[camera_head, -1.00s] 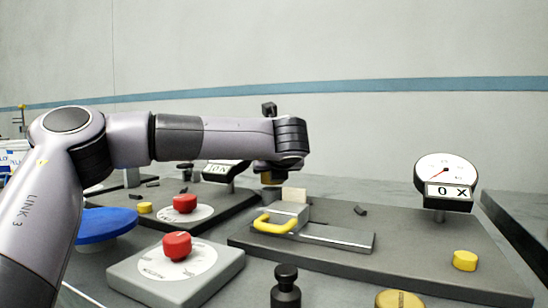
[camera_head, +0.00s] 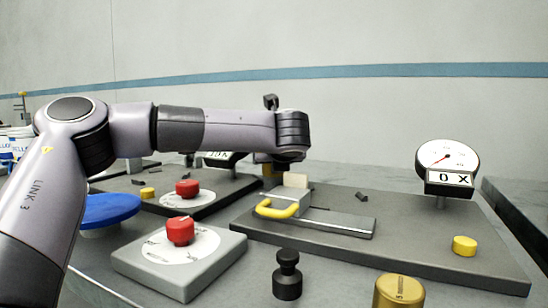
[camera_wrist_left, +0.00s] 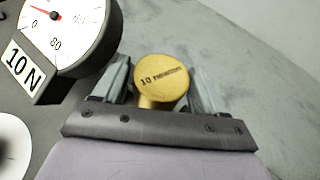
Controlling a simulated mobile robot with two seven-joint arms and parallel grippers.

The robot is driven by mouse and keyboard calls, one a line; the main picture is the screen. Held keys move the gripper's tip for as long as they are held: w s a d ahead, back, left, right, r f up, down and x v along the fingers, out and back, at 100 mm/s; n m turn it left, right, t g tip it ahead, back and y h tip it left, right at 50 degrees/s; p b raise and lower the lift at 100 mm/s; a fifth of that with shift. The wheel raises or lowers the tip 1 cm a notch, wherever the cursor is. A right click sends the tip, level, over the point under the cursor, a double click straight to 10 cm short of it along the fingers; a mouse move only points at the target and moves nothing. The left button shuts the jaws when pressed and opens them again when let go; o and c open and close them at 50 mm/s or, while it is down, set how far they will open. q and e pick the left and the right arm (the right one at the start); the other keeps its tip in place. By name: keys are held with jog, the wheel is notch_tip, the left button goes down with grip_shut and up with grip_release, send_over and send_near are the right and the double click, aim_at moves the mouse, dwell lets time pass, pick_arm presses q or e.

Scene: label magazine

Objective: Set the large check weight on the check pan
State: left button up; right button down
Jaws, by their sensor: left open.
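In the left wrist view a gold cylinder (camera_wrist_left: 161,80) marked "10" with small lettering sits between the two fingers of my left gripper (camera_wrist_left: 160,85). The fingers stand apart, one on each side of it. Whether they touch it I cannot tell. In the head view my left arm reaches across to the right, and its wrist hides most of the gripper; a small brownish-gold patch (camera_head: 268,170) shows below the wrist. I cannot clearly identify the check pan. A white disc (camera_wrist_left: 10,145) is cut off at the left of the wrist view. My right gripper is not in view.
A gauge with a "10 N" plate (camera_wrist_left: 72,35) stands left of my fingers in the wrist view. The head view shows another gauge (camera_head: 447,165), red knobs (camera_head: 180,231), a yellow handle (camera_head: 277,209), a black knobbed piece (camera_head: 287,275) and a brass cylinder (camera_head: 400,291) in front.

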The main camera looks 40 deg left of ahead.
pick_arm(q)
jog(key=v, duration=1.1)
jog(key=shift+s+d+r, duration=0.15)
jog(key=shift+s+d, duration=0.2)
